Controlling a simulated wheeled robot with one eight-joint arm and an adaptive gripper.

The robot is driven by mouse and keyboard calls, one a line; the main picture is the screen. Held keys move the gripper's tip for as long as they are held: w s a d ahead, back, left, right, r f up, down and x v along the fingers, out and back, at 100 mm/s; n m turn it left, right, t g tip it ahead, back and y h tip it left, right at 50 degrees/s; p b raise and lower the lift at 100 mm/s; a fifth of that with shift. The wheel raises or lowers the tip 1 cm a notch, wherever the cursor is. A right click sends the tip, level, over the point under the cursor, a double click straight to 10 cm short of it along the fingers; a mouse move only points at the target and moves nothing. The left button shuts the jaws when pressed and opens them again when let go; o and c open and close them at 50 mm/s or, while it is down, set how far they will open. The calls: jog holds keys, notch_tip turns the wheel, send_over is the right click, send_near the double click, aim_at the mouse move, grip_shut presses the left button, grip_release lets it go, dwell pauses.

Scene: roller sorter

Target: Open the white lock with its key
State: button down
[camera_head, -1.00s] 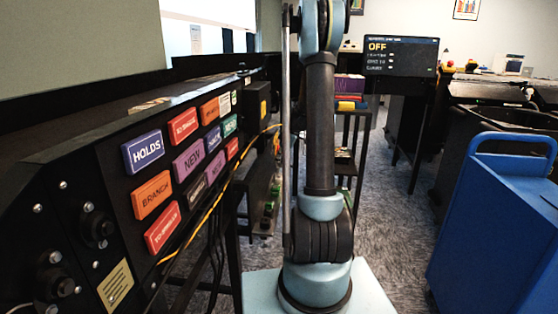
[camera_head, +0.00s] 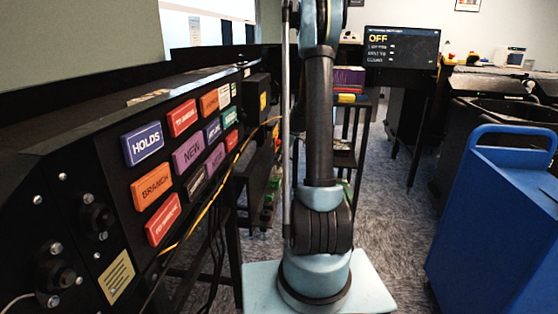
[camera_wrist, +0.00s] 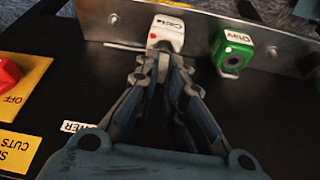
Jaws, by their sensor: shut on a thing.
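The white lock (camera_wrist: 166,33) hangs at the metal rail in the wrist view, with dark lettering on its face. My gripper (camera_wrist: 161,55) reaches up to its near end, with the fingertips drawn together there. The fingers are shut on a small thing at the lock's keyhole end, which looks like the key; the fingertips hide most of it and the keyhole. I cannot tell how far it sits in the lock. A thin pale rod (camera_wrist: 124,46) sticks out to the left of the lock. The gripper is out of sight in the head view.
A green lock (camera_wrist: 232,50) hangs close to the right of the white one. A red knob (camera_wrist: 7,74) on a yellow OFF plate (camera_wrist: 24,88) is at the left. In the head view, a blue cart (camera_head: 495,225) stands right and a black panel with coloured labels (camera_head: 62,207) left.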

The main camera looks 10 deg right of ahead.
jog(key=m+t, duration=0.1)
jog(key=m, duration=0.1)
jog(key=m+h, duration=0.1)
jog(key=m, duration=0.2)
jog(key=shift+s+a+m+t, duration=0.15)
jog(key=shift+m+t, duration=0.15)
jog(key=shift+t, duration=0.1)
jog(key=m+h, duration=0.1)
jog(key=m, duration=0.2)
jog(key=m+h, duration=0.1)
jog(key=m, duration=0.1)
jog(key=shift+m+t, duration=0.4)
jog(key=shift+h, duration=0.3)
jog(key=shift+r, duration=0.2)
jog(key=shift+r, duration=2.3)
